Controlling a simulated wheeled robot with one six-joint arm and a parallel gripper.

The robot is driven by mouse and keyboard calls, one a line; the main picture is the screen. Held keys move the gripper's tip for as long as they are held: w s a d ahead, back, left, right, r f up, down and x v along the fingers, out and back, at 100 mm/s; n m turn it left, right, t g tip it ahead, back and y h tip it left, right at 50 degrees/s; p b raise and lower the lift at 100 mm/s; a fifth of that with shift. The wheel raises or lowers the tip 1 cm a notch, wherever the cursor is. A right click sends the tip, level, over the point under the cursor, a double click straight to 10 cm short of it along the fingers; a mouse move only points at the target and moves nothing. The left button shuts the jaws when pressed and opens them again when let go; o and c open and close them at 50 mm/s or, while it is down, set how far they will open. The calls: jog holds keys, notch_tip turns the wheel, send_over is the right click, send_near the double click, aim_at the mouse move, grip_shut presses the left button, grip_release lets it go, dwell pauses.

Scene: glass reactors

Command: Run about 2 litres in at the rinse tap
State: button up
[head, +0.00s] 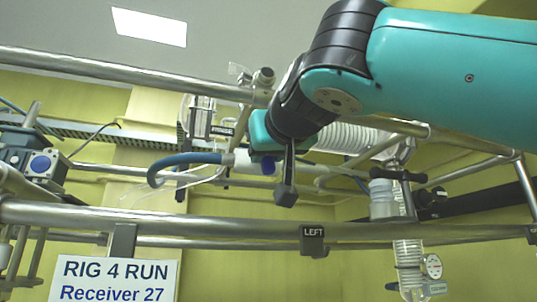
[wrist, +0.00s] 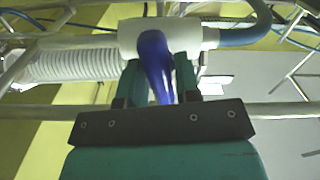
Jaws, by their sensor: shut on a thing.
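In the wrist view a white tap body (wrist: 190,36) lies across the top, with a blue lever (wrist: 155,60) hanging from it between my fingers. My gripper (wrist: 160,78) is shut on this lever. In the head view my gripper (head: 264,148) is at the white tap body (head: 242,161), and a little of the blue lever (head: 268,168) shows beneath it. A blue hose (head: 185,158) runs from the tap's left end and bends down. Fingers and arm hide part of the tap. No water flow or volume reading is legible.
A ribbed pale hose (head: 350,139) runs behind my arm. Glassware with a round gauge (head: 433,266) stands at right. Upper rails surround the arm.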

jog(key=shift+m, duration=0.9)
jog(key=o, duration=0.8)
jog(key=shift+p+v, duration=1.1)
jog(key=shift+v, duration=7.6)
